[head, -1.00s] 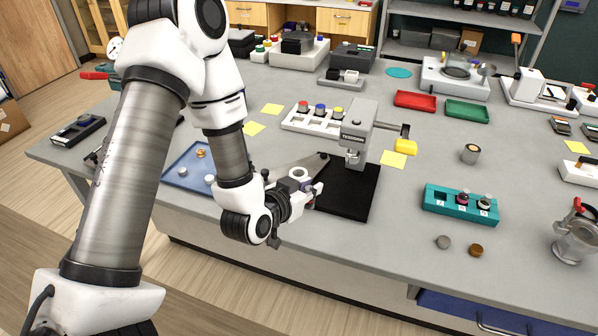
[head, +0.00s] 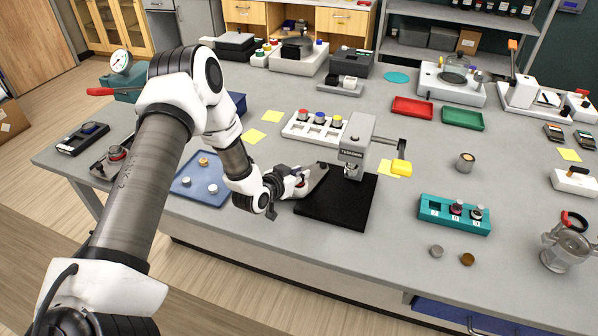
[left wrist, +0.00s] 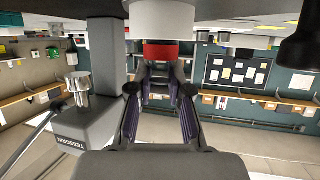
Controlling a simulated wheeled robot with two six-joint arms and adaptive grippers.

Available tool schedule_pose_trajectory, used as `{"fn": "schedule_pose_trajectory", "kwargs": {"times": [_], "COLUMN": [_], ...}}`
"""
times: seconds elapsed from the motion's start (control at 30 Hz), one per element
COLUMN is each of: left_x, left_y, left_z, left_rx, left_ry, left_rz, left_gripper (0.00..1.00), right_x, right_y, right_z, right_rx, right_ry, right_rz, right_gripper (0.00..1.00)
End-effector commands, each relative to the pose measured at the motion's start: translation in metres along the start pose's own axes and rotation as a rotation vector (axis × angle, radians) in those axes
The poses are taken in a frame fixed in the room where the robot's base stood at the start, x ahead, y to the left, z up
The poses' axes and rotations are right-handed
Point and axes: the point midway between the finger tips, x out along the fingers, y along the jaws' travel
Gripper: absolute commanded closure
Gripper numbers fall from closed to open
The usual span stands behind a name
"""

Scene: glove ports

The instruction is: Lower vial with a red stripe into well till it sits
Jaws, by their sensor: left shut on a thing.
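My left gripper (head: 302,179) is at the left edge of the black mat, left of the grey press (head: 357,140). In the left wrist view its fingers (left wrist: 160,85) close on a white vial with a red stripe (left wrist: 160,50); the vial's upper part is cut off by the frame. In the head view the vial is too small to tell from the gripper. The teal block (head: 428,216) stands to the right with numbered wells; its left well looks empty, and two vials sit in the others. My right gripper is not in view.
A blue tray (head: 190,187) lies left of the gripper. A white rack (head: 300,128) stands behind. Two small discs lie before the teal block. The table between press and block is mostly clear.

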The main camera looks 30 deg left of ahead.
Motion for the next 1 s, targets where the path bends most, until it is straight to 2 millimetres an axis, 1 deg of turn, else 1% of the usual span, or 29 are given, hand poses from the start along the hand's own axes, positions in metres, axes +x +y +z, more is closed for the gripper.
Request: {"fn": "schedule_pose_trajectory", "kwargs": {"times": [0.17, 0.2, 0.23, 0.27, 0.57, 0.6, 0.67, 0.77, 0.9, 1.0], "left_x": [0.002, 0.001, 0.001, 0.001, 0.000, -0.001, -0.006, -0.025, -0.063, -0.090], "left_y": [0.000, 0.000, 0.000, 0.000, 0.000, 0.000, -0.001, -0.001, 0.000, 0.000], "left_z": [0.005, 0.003, 0.003, 0.003, 0.001, -0.003, 0.001, 0.001, 0.001, 0.000], "left_rx": [0.000, 0.000, 0.000, 0.000, 0.000, 0.000, -0.003, -0.006, -0.010, -0.011], "left_ry": [0.000, 0.000, 0.000, 0.000, 0.000, 0.000, -0.001, 0.000, 0.001, 0.001], "left_rz": [0.000, 0.000, 0.000, 0.000, 0.000, 0.000, -0.002, -0.002, -0.001, -0.002], "left_gripper": [1.00, 0.71, 0.61, 0.57, 0.57, 0.57, 0.57, 0.57, 0.57, 0.57], "right_x": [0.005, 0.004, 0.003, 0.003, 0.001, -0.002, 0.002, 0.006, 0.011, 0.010], "right_y": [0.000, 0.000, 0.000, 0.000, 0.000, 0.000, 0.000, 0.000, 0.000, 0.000], "right_z": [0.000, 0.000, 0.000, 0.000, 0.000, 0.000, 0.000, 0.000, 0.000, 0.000], "right_rx": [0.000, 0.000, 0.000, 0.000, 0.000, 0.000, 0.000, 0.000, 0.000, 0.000], "right_ry": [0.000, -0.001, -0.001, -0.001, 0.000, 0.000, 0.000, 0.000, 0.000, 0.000], "right_rz": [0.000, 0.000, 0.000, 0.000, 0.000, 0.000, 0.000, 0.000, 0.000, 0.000], "right_gripper": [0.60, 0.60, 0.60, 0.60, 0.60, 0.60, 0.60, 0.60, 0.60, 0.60]}}
